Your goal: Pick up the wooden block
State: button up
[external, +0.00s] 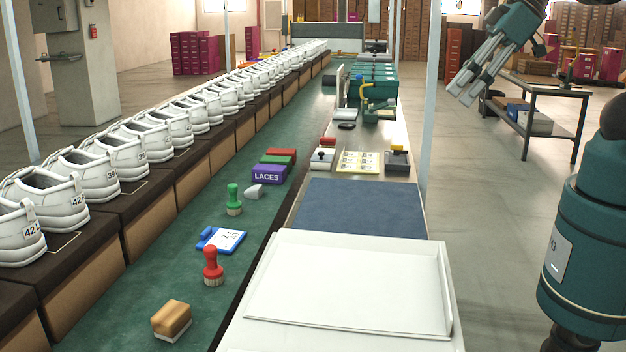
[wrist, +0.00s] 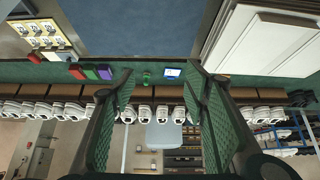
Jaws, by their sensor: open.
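The wooden block (external: 171,320) is a small tan-brown piece with rounded edges and a paler underside. It lies on the green strip at the near end, in front of the red-handled stamp, in the external view. I cannot make it out in the wrist view, where my right finger and the white tray cover part of the strip. My gripper (external: 464,96) is open and empty, high at the upper right of the external view, far from the block. In the wrist view its two fingers (wrist: 160,72) stand wide apart with nothing between the pads.
The red-handled stamp (external: 212,266), a blue-and-white tag holder (external: 221,240) and a green-handled stamp (external: 233,200) stand beyond the block. A row of white shoes (external: 114,155) on boxes runs along the left. A white tray (external: 350,325) lies to the right.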

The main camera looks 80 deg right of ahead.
jog(key=w+a+r+m+g, duration=0.1)
jog(key=w+a+r+m, duration=0.2)
jog(key=w, duration=0.5)
jog(key=w+a+r+m+g, duration=0.1)
jog(key=w+a+r+m, duration=0.15)
jog(key=w, duration=0.55)
jog(key=m+g, duration=0.5)
jog(key=m, duration=1)
send_over(170, 311)
jog(key=shift+n, duration=0.25)
jog(key=f, duration=3.2)
jog(key=shift+s+d, duration=0.1)
jog(key=shift+d, duration=0.15)
jog(key=shift+a+f, duration=0.2)
jog(key=shift+f, duration=0.1)
